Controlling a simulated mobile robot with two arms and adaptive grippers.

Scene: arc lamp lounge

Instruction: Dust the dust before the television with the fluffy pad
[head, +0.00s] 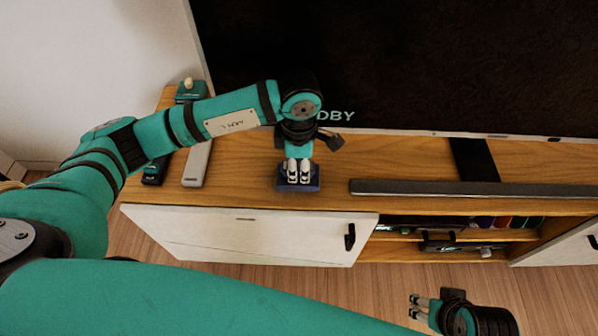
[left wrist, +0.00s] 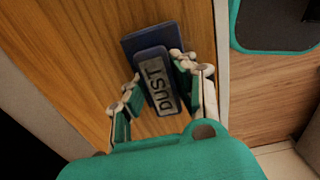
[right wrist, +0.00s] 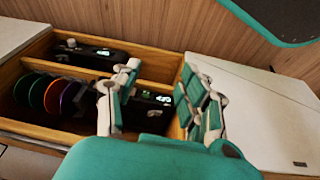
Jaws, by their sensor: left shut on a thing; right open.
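The fluffy pad is a dark blue block (head: 312,184) under my left gripper (head: 299,168), on the wooden top of the cabinet before the television (head: 420,60). In the left wrist view its handle (left wrist: 158,82), labelled DUST, sits between the shut fingers of my left gripper (left wrist: 155,90), and the blue base (left wrist: 146,38) lies against the wood. The pad's underside is hidden. I cannot make out any dust on the wood. My right gripper (head: 416,308) is open and empty in front of the cabinet; it also shows in the right wrist view (right wrist: 155,88).
A long dark bar (head: 450,188) lies on the cabinet top (head: 230,165) to the pad's right. A grey slim object (head: 197,163), a dark one (head: 155,171) and a teal object (head: 190,90) stand at the left end. An open compartment (right wrist: 160,68) holds several discs and dark devices.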

